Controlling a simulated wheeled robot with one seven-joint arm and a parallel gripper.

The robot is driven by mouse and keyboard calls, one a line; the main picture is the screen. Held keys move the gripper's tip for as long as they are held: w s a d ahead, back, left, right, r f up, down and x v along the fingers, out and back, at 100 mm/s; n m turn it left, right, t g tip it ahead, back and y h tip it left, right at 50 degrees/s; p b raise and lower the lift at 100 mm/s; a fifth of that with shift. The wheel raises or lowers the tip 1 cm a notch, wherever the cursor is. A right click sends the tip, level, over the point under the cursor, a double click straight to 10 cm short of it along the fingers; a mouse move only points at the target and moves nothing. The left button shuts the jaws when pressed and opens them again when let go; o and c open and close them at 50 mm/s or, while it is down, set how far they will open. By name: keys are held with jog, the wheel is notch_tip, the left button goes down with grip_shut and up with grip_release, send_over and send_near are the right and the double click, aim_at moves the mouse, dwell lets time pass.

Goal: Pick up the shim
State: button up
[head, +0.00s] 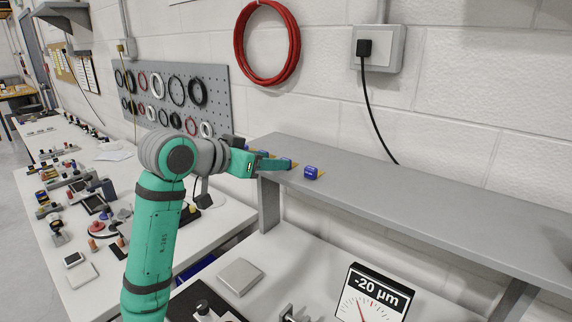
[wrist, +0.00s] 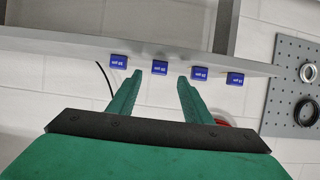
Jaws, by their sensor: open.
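Several small blue blocks with white lettering, which look like the labelled shims, stand in a row on the grey shelf (head: 420,188). The nearest blue block (head: 310,173) is in plain view in the head view, with a bit of yellow at its side. Others are partly hidden behind my gripper (head: 276,164). In the wrist view my gripper (wrist: 160,76) is open and empty, its fingers pointing at the row. One blue block (wrist: 160,67) appears between the fingertips, with no visible contact. Other blue blocks (wrist: 119,61) (wrist: 200,73) (wrist: 235,79) flank it. The lettering is too small to read.
The white wall runs close behind the shelf. A pegboard with rings (head: 170,92) and a red cable coil (head: 267,42) hang there. Below stand a dial gauge (head: 372,300) reading -20 µm and a grey square plate (head: 239,276). The shelf's right part is clear.

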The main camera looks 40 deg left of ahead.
jog(key=shift+x, duration=2.15)
jog(key=shift+r, duration=0.1)
jog(key=c, duration=1.1)
